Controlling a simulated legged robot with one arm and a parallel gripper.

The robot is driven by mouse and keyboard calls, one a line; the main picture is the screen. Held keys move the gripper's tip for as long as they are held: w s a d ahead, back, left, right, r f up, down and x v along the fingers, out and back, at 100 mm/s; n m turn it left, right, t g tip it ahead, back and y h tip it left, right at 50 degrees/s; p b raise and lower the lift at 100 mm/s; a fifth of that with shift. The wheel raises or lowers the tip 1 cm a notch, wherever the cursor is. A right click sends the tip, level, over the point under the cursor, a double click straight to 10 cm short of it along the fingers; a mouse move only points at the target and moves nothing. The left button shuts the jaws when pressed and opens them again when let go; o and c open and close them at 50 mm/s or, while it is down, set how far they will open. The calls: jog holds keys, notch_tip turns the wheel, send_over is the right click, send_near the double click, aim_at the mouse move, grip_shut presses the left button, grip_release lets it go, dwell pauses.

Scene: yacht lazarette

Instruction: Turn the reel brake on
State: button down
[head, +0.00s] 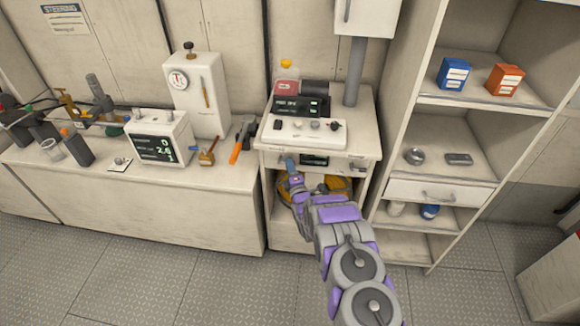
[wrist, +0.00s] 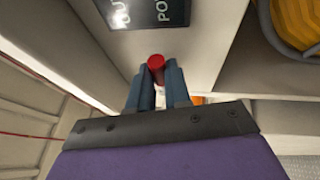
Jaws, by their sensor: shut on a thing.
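My gripper (head: 290,164) reaches to the front of the small cabinet, left of its dark display (head: 314,160). In the wrist view my gripper's two blue fingers (wrist: 157,80) are shut on a small red knob (wrist: 156,62), probably the reel brake control. The knob sticks out just below the dark display, which also shows in the wrist view (wrist: 158,12). An orange reel (head: 338,187) sits in the opening below, partly hidden by my arm, and its edge shows in the wrist view (wrist: 297,18). The knob is hidden in the head view.
A control panel (head: 300,133) with small knobs lies on the cabinet top. The left bench (head: 150,202) holds a scale, a gauge stand and an orange-handled tool. Shelves (head: 440,172) stand to the right. The floor (head: 150,285) in front is clear.

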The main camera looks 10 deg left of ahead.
jog(key=c, duration=1.3)
grip_release()
jog(key=shift+f, duration=0.25)
jog(key=shift+c, duration=0.2)
jog(key=shift+o, duration=1.3)
jog(key=shift+r, duration=0.15)
jog(key=p+v, duration=1.1)
jog(key=v, duration=0.6)
jog(key=shift+s, duration=0.15)
